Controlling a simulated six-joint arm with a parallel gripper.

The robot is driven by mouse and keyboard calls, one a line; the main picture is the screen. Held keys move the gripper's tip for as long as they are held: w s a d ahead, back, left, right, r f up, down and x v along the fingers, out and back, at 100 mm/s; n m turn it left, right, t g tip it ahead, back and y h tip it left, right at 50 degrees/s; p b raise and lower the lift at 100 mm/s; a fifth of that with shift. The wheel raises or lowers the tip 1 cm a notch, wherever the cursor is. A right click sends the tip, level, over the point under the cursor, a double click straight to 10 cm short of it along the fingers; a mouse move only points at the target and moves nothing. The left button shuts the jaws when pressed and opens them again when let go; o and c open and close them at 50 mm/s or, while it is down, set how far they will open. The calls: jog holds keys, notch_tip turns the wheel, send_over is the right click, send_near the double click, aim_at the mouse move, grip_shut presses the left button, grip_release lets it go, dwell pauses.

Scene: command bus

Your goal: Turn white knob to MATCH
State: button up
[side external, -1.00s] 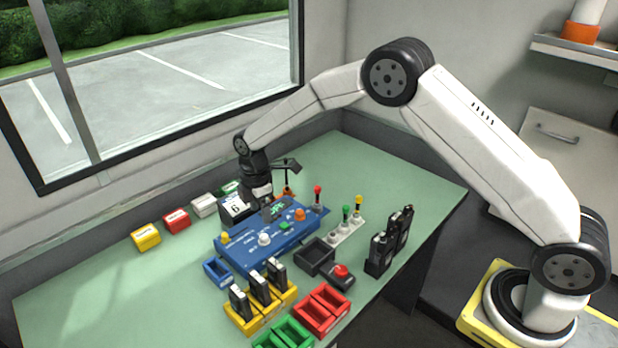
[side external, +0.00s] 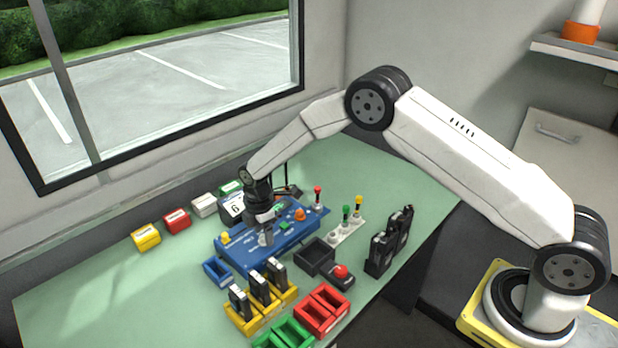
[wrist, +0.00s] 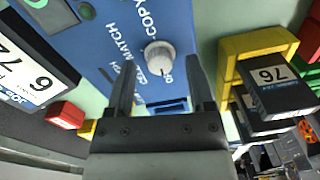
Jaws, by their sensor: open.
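The white knob (wrist: 159,57) stands on the blue panel (wrist: 100,52) in the wrist view, with printed words including MATCH and COPY beside it. A thin dark mark shows near its lower rim; I cannot tell for sure which word it points to. My gripper (wrist: 160,64) is open, with one finger to the left and one to the right of the knob, and a gap on both sides. In the side view my gripper (side external: 266,238) points down over the blue panel (side external: 291,241) and hides the knob.
A yellow rack (side external: 250,325) with black handsets stands in front of the panel. A dark tray (side external: 315,257), a red button box (side external: 341,272) and red bins (side external: 322,311) are to its right. A numbered display (side external: 232,207) stands behind.

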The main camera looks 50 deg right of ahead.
jog(key=shift+f, duration=0.25)
grip_shut()
